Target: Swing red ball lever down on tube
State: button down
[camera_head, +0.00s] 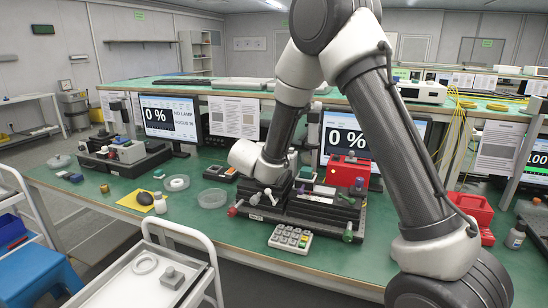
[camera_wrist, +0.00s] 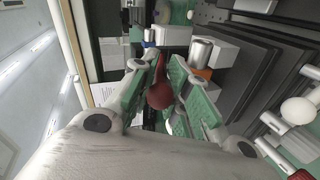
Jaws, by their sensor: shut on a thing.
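In the wrist view the red ball (camera_wrist: 160,95) of a lever sits between the green pads of my gripper (camera_wrist: 157,88), which is shut on it. A dark red stem shows just above the ball in that picture; the rest of the lever is hard to make out. A silver cylinder (camera_wrist: 202,52) beside a white block lies up and right of the ball; I cannot tell whether it is the tube. In the head view the black fixture (camera_head: 310,211) stands on the green bench under my wrist. My fingers and the held ball cannot be made out there.
In the wrist view a white ball (camera_wrist: 298,110) and dark stepped plates (camera_wrist: 262,75) lie to the right. In the head view a red box (camera_head: 347,172) stands behind the fixture, a keypad (camera_head: 290,238) in front, and a clear dish (camera_head: 212,198) to the left.

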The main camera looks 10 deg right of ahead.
jog(key=shift+d, duration=0.1)
jog(key=c, duration=1.5)
grip_release()
jog(key=shift+c, duration=0.2)
jog(key=v, duration=1.2)
jog(key=shift+c, duration=0.3)
